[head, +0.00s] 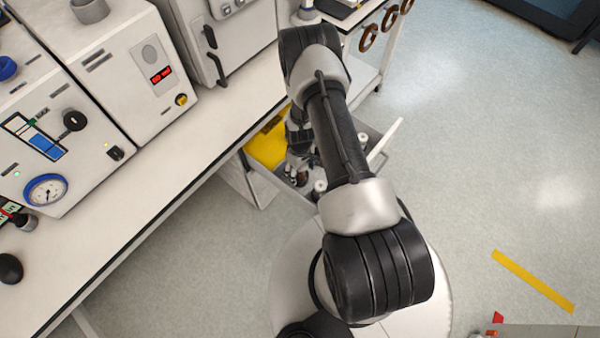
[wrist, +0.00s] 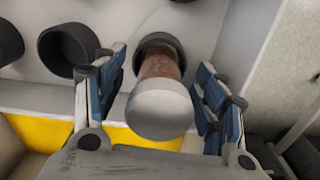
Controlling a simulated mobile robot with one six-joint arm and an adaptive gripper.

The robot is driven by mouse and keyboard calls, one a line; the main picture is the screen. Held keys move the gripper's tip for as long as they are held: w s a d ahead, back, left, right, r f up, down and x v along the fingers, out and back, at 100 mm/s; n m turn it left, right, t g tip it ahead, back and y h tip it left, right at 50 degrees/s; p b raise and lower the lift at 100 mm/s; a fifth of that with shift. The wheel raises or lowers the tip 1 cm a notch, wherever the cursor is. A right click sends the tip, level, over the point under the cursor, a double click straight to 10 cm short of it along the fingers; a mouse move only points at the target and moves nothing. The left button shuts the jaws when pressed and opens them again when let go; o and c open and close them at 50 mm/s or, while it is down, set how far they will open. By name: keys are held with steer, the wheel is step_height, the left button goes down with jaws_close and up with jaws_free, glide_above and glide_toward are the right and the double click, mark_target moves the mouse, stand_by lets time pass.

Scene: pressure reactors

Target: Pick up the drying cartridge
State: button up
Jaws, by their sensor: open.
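The drying cartridge (wrist: 160,105) has a rounded white cap and a brownish body. In the wrist view it stands in a black ring-shaped holder (wrist: 160,42) near the middle. My gripper (wrist: 160,78) is open, with one blue-padded finger on each side of the cartridge. I cannot tell whether either finger touches it. In the head view my gripper is down in the open drawer (head: 263,188), mostly hidden by my arm, and I cannot pick out this cartridge there.
Empty black holders (wrist: 66,50) are at the left in the wrist view. A yellow piece (head: 268,146) lies in the drawer, and a small white-capped item (head: 320,186) shows near its front. The bench (head: 170,150) with instruments overhangs at left. Open floor (head: 480,150) is at right.

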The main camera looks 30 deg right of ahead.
steer(key=shift+f, duration=0.3)
steer(key=shift+r, duration=0.1)
steer(key=c, duration=1.3)
